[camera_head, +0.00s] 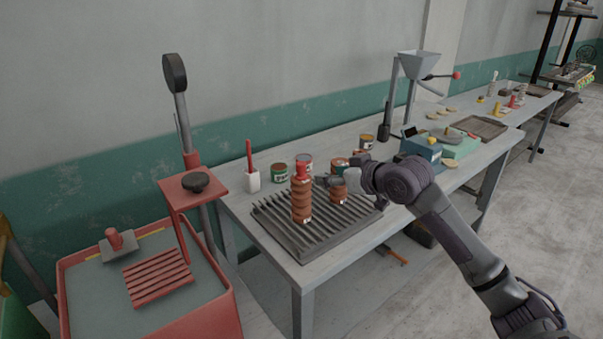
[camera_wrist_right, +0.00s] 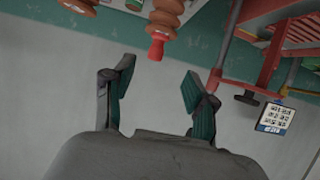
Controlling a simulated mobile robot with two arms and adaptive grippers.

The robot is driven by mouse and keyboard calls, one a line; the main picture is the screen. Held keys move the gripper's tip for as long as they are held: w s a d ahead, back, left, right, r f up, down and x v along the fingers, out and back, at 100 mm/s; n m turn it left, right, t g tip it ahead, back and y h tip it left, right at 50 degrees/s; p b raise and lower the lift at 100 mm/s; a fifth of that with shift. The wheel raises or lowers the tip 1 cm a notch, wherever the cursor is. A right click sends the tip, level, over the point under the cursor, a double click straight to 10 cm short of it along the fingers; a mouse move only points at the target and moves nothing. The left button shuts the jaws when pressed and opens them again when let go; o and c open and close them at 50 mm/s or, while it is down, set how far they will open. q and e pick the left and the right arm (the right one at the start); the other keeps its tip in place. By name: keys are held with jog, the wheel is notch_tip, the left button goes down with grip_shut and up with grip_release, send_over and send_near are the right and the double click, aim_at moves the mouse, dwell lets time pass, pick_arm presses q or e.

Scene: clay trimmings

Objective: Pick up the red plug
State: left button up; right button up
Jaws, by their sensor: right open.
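The red plug (camera_head: 302,170) sits on top of a ribbed brown clay column that stands upright on a dark slatted rack (camera_head: 262,222). In the right wrist view, which is upside down, the plug (camera_wrist_right: 156,49) hangs from the column's end, just beyond and between my fingertips. My right gripper (camera_head: 328,182) is to the right of the column in the head view. In the wrist view its two fingers (camera_wrist_right: 159,80) are apart with nothing between them. My left gripper does not show.
A shorter brown piece (camera_head: 338,191) stands on the rack near my right gripper. Several cans, a white holder with a red handle (camera_head: 252,175) and a blue box (camera_head: 421,147) are on the table. A red stand (camera_head: 193,187) is at the left.

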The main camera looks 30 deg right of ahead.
aim_at(304, 169)
jog(key=x, duration=0.2)
jog(key=r+p+x, duration=0.1)
jog(key=x, duration=0.2)
jog(key=p+x, duration=0.1)
jog(key=x, duration=0.1)
jog(key=shift+w+d+r, duration=0.1)
jog(key=shift+w+d, duration=0.1)
jog(key=shift+w, duration=0.6)
jog(key=shift+w+a+f+p, duration=0.1)
jog(key=shift+w+f+p, duration=0.2)
jog(key=shift+w+p, duration=0.25)
jog(key=p+x, duration=0.1)
jog(key=x, duration=0.2)
jog(key=shift+w+f, duration=0.2)
jog(key=shift+f, duration=0.1)
jog(key=shift+w+f, duration=0.2)
jog(key=shift+w, duration=0.1)
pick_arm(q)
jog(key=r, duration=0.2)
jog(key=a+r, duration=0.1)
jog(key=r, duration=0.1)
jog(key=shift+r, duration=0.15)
pick_arm(e)
jog(key=shift+s, duration=0.1)
grip_shut()
